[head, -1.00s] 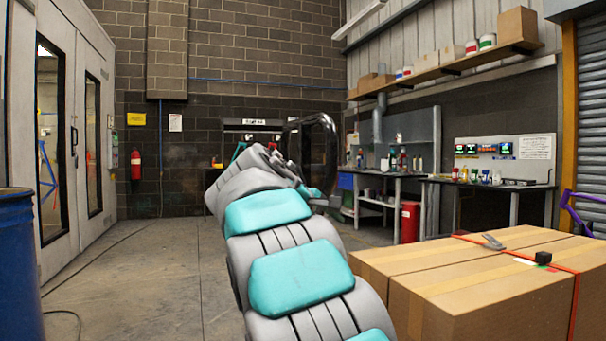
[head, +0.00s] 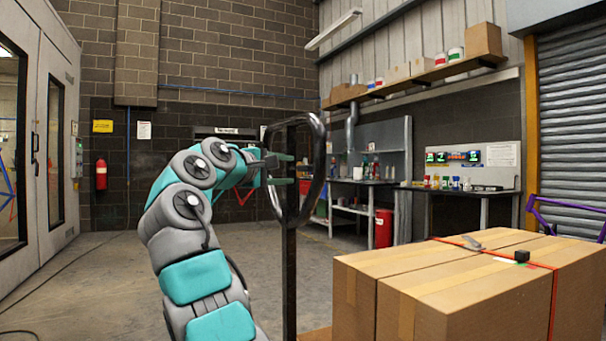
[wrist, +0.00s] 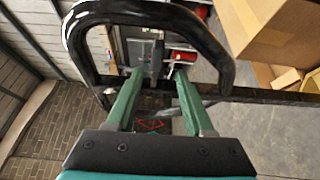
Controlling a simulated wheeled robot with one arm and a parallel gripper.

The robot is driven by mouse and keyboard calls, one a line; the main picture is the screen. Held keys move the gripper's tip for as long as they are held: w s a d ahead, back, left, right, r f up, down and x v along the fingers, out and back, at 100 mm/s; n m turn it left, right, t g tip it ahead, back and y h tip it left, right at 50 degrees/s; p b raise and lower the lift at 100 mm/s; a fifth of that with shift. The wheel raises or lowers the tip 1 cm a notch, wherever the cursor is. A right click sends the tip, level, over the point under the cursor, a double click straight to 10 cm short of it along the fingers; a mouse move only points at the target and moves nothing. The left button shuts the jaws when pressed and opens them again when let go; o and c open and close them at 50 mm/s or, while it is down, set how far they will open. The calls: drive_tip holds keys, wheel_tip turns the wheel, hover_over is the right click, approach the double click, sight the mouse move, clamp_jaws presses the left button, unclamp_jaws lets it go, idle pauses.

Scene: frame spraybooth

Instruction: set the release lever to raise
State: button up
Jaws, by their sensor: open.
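A black loop handle (head: 319,150) stands upright on a dark post (head: 290,275), left of the cartons. In the wrist view the loop (wrist: 150,10) arches around the fingertips, and the post (wrist: 270,97) runs off to the right. My gripper (head: 283,170) is at the loop's left side in the head view, its green fingers pointing right into the loop. In the wrist view my gripper (wrist: 158,75) is open, its two fingers apart. Grey and dark shapes show between and beyond the fingers. I cannot tell which, if any, is the release lever.
Large strapped cartons (head: 470,290) stand at the right, close to the post. Workbenches (head: 455,192) line the right wall under a shelf (head: 420,78). A red bin (head: 383,228) stands by them. The floor (head: 90,285) at the left is clear except for a hose.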

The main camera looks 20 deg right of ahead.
sight(302, 169)
drive_tip(key=shift+m+h, duration=0.3)
drive_tip(key=shift+h, duration=0.1)
drive_tip(key=p+x, duration=0.2)
drive_tip(key=x, duration=0.6)
drive_tip(key=shift+s, duration=0.25)
drive_tip(key=shift+c, duration=0.4)
clamp_jaws()
idle(0.6)
